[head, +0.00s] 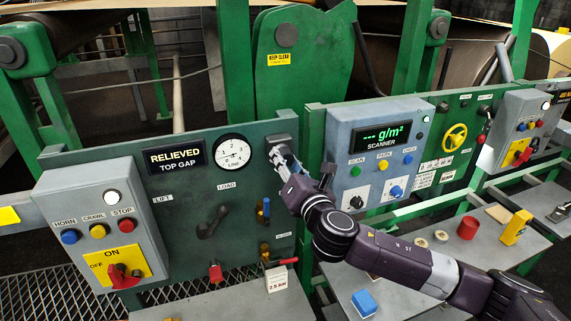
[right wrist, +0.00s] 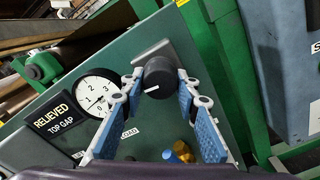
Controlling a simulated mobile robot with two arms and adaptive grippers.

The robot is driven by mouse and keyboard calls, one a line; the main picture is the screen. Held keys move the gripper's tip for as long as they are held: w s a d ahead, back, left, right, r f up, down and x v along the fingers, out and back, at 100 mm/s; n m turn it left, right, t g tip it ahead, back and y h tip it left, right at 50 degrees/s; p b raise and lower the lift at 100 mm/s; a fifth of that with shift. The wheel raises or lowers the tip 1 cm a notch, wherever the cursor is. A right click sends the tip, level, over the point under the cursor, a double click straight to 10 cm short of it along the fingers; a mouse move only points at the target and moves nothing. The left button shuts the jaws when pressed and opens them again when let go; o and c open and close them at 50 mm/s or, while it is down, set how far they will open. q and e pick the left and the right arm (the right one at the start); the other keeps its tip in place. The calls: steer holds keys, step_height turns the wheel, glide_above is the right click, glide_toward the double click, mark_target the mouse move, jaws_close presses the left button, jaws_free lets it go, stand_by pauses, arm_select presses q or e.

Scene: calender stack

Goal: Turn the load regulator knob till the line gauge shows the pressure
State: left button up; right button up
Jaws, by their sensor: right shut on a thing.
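The round line gauge (head: 234,152) is white with a dark needle, set in the upper part of the green panel. It also shows in the right wrist view (right wrist: 98,92); its exact reading is too small to tell. The regulator knob (right wrist: 158,78) is black and round with a white mark, on a grey mount right of the gauge. My right gripper (head: 279,156) is at this knob, its blue-padded fingers shut on it from both sides in the right wrist view (right wrist: 155,84). In the head view the gripper hides most of the knob. My left gripper is not in view.
A display (head: 175,159) reads "RELIEVED TOP GAP". Below are a dark lever (head: 212,222), a blue-handled valve (head: 264,211) and a white block (head: 279,280) marked 2.5 bar. A grey button box (head: 100,225) stands left, the scanner box (head: 378,145) right. A blue block (head: 364,303) lies on the bench.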

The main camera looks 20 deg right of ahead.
steer(key=m+b, duration=0.1)
steer(key=m, duration=0.5)
steer(key=shift+m, duration=0.3)
steer(key=m, duration=0.5)
steer(key=shift+a+r+b, duration=0.1)
steer(key=shift+r+b, duration=0.05)
steer(key=shift+b, duration=0.2)
steer(key=m, duration=0.5)
steer(key=shift+r+m, duration=0.1)
steer(key=shift+m, duration=0.3)
steer(key=m+p, duration=0.1)
steer(key=m, duration=0.5)
steer(key=shift+m, duration=0.3)
